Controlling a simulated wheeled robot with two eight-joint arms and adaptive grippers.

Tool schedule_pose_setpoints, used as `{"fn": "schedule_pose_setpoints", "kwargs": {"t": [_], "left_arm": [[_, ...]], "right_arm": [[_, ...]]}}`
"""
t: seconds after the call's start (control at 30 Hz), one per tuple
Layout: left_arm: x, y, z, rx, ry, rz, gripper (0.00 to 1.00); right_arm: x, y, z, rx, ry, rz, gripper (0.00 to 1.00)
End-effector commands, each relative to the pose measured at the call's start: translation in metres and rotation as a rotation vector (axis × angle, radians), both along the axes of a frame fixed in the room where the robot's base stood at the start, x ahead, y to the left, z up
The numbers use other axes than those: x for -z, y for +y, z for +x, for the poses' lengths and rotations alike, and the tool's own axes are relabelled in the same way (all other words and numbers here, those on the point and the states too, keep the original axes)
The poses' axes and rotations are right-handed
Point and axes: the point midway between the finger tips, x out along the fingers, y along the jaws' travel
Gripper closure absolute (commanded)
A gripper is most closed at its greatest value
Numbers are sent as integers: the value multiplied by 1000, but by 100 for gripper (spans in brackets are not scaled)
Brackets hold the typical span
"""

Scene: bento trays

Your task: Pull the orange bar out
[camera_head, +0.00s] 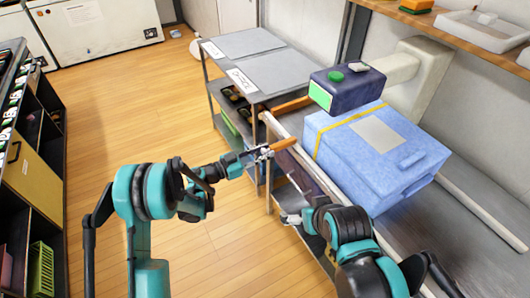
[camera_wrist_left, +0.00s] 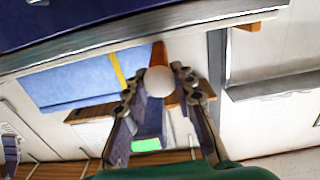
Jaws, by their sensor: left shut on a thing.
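The orange bar (camera_head: 284,144) sticks out at the near end of the counter, by its front edge. My left gripper (camera_head: 264,153) is shut on its near end. In the left wrist view a white round end (camera_wrist_left: 159,80) sits between the two fingers of my left gripper (camera_wrist_left: 158,88), with a piece of the orange bar (camera_wrist_left: 158,50) behind it. My right gripper (camera_head: 291,218) is low beside the counter edge, partly hidden by its own arm; its jaws are too small to read.
A blue box with a yellow strap (camera_head: 385,150) stands on the counter, beside a dark device with a green screen (camera_head: 345,88). Another orange-brown bar (camera_head: 291,106) lies behind the counter end. A grey cart (camera_head: 245,43) stands beyond.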

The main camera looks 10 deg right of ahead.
Motion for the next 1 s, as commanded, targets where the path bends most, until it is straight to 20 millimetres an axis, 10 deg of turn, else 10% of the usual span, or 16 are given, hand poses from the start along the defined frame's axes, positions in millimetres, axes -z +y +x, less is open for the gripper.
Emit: {"fn": "schedule_pose_setpoints", "kwargs": {"t": [0.1,0.47,1.0], "left_arm": [[1,2,-1,-1,0,3,53],[1,6,-2,-2,0,2,53],[1,101,-36,-5,0,2,53]], "right_arm": [[0,0,0,0,0,0,0],[0,0,0,0,0,0,0],[0,0,0,0,0,0,0]]}}
